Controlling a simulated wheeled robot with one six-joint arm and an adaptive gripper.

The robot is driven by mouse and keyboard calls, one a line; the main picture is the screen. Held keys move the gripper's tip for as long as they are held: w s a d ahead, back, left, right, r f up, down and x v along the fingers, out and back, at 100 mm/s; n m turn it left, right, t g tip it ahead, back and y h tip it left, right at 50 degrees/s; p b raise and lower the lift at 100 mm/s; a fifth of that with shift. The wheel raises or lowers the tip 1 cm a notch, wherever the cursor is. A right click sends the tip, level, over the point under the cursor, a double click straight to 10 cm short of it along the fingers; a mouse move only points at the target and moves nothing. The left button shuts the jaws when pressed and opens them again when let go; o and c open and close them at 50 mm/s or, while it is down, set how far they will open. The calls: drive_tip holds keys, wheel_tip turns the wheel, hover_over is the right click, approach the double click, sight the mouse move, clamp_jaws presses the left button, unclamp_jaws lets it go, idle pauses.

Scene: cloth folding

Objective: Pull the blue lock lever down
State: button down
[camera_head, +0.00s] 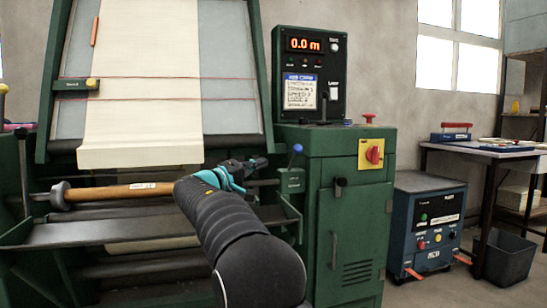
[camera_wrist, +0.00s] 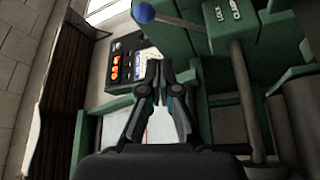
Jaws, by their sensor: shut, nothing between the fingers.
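In the wrist view the blue knob (camera_wrist: 143,12) is at the top, above and slightly left of the fingertips, on a grey rod that runs right. My gripper (camera_head: 264,161) is shut and empty, left of the knob and slightly lower in the head view. Its dark fingers (camera_wrist: 159,66) show close together in the wrist view, apart from the knob.
A green cabinet (camera_head: 348,235) with a red rotary switch (camera_head: 374,154) stands to the right, with a black display panel (camera_head: 309,75) above. A wooden-handled roller (camera_head: 125,191) lies left of my arm under the cream cloth (camera_head: 140,80). A blue machine box (camera_head: 430,220) stands farther right.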

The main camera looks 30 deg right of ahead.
drive_tip(key=a+f, duration=0.3)
drive_tip(key=a, duration=0.4)
drive_tip(key=shift+s+a+f, duration=0.15)
drive_tip(key=shift+s+a, duration=0.2)
drive_tip(key=shift+a, duration=0.05)
drive_tip(key=s+d+f+n+g+y+p, duration=0.1)
drive_tip(key=s+f+y+p, duration=0.2)
drive_tip(key=s, duration=0.7)
drive_tip(key=s+d+f+y+p, duration=0.1)
drive_tip(key=s+f+y+p, duration=0.1)
drive_tip(key=s+y, duration=0.55)
drive_tip(key=s+a+f+y+p, duration=0.2)
drive_tip(key=s+a+f+y, duration=0.1)
drive_tip(key=s, duration=0.5)
drive_tip(key=s+a+f+y+p, duration=0.1)
drive_tip(key=s+a+f+y, duration=0.1)
drive_tip(key=s+a, duration=0.4)
drive_tip(key=s+a+f+y+p, duration=0.2)
drive_tip(key=s+a+f+y, duration=0.1)
drive_tip(key=s, duration=0.8)
wheel_tip(320, 180, down, 2)
drive_tip(key=shift+s+a+f+t+y+p, duration=0.15)
drive_tip(key=shift+a+t+y+p, duration=0.25)
drive_tip(key=shift+a, duration=0.3)
